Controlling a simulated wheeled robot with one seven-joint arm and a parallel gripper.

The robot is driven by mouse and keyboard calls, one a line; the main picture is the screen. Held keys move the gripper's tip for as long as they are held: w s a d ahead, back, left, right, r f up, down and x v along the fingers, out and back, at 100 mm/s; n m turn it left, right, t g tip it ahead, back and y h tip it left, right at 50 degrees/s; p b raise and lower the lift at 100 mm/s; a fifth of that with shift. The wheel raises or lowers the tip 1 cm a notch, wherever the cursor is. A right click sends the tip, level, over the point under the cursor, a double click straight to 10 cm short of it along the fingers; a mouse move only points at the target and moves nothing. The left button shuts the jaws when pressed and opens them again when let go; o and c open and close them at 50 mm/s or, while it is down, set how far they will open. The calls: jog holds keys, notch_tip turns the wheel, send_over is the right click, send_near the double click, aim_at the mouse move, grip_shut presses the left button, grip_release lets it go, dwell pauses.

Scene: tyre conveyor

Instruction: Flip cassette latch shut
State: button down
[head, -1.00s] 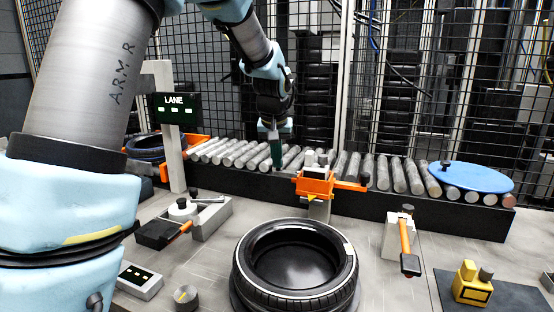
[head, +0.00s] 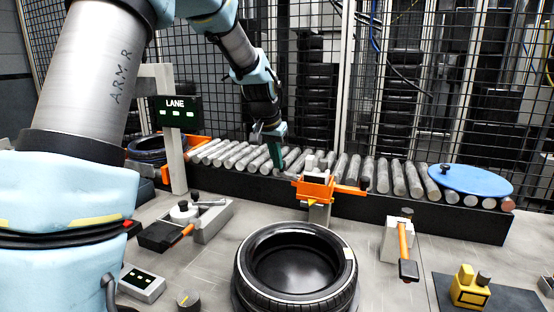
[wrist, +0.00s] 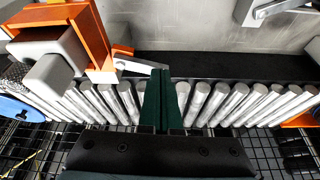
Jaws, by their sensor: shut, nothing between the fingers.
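An orange unit with grey blocks on top (head: 314,189) stands on a post in front of the roller conveyor. It also shows at the upper left of the wrist view (wrist: 97,42). A small pale lever (wrist: 134,66) sticks out from its side there; I cannot tell for sure whether this is the cassette latch or how it is set. My gripper (head: 279,168) has dark green fingers pressed together and empty. It is over the rollers, left of the orange unit. In the wrist view its fingertips (wrist: 160,74) are just right of the lever's end; contact is unclear.
The roller conveyor (head: 398,177) runs behind, with a blue disc (head: 470,180) at its right. A tyre (head: 297,270) lies in front. Mesh fencing closes the back.

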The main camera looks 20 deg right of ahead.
jog(key=w+m, duration=0.1)
jog(key=m, duration=0.1)
jog(key=d+m+g+p, duration=0.1)
jog(key=m, duration=0.1)
jog(key=w+d+m+g+h+p, duration=0.1)
jog(key=m, duration=0.1)
jog(key=shift+w+d+m, duration=0.2)
jog(key=shift+w+m, duration=0.1)
jog(key=shift+w, duration=0.05)
jog(key=shift+w+d, duration=0.1)
jog(key=shift+d, duration=0.3)
dwell(0.3)
